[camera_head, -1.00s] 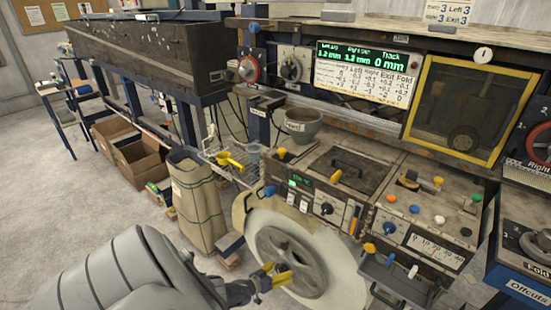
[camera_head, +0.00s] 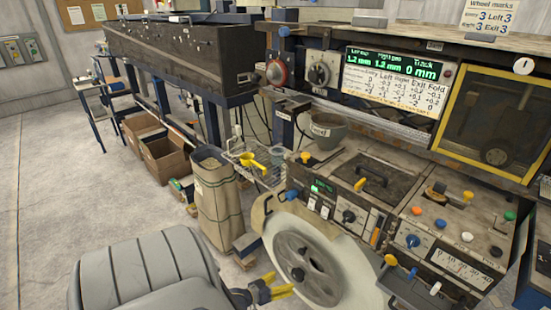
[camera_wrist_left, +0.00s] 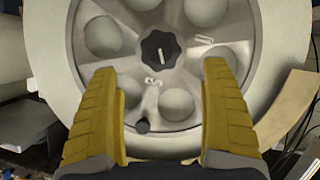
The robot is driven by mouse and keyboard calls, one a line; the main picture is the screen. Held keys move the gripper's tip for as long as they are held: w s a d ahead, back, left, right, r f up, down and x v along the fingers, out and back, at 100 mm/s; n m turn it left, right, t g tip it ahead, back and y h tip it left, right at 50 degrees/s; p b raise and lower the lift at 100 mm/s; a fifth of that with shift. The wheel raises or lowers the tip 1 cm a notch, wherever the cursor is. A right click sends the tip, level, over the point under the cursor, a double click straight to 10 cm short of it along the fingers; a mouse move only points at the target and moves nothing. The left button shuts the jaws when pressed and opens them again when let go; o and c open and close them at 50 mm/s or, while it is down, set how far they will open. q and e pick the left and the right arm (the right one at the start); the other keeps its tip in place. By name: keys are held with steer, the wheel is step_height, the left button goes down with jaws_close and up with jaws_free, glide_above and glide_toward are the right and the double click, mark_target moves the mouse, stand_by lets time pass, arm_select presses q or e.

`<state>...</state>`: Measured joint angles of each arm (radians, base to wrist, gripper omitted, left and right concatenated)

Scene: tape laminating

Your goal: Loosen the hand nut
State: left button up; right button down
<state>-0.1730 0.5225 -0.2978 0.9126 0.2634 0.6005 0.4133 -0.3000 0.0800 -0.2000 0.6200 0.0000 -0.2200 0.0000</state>
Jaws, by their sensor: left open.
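The hand nut is a dark lobed knob (camera_wrist_left: 161,53) with a white line on it, at the centre of a grey metal wheel disc (camera_wrist_left: 120,65) in the left wrist view. In the head view the hand nut (camera_head: 298,274) is a small dark knob on the disc of the large pale wheel (camera_head: 345,255). My left gripper (camera_wrist_left: 172,105) is open, its two yellow fingers pointing at the disc, below and either side of the nut, with nothing between them. In the head view the left gripper (camera_head: 280,287) is just left of the disc. My right gripper is not in view.
A control panel (camera_head: 350,205) with knobs and a lever panel (camera_head: 455,225) stand above and right of the wheel. A sack (camera_head: 217,205) and cardboard boxes (camera_head: 165,158) stand at the left. Bare floor (camera_head: 60,200) lies further left.

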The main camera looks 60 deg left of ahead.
arm_select(q)
steer(key=shift+v, duration=1.7)
